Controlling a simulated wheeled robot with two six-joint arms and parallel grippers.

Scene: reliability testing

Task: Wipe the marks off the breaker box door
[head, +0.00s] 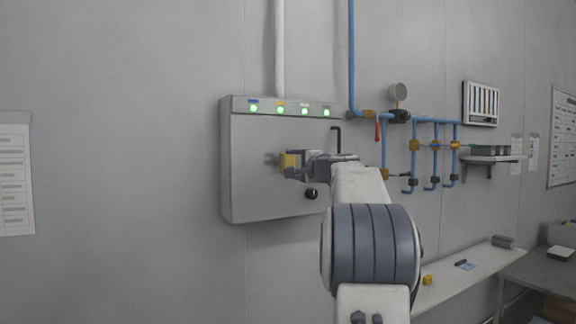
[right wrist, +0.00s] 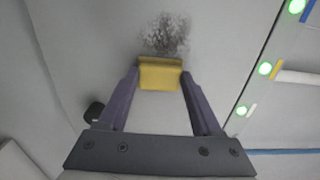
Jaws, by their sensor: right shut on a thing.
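The grey breaker box door (head: 255,190) is on the wall in the middle of the head view, below a strip of green lights. My right gripper (head: 293,162) is at the door, shut on a yellow sponge (head: 287,162). In the right wrist view the sponge (right wrist: 160,74) sits between the two fingertips, at or very close to the door surface; whether it touches is hard to tell. A dark speckled mark (right wrist: 167,35) shows on the door just beyond the sponge. In the head view the mark (head: 271,159) shows just left of the sponge. My left gripper is not in view.
A black handle (head: 336,139) and a dark round knob (head: 311,194) are on the right part of the door. Blue pipes with valves (head: 414,145) run on the wall to the right. A shelf (head: 470,274) with small items is lower right.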

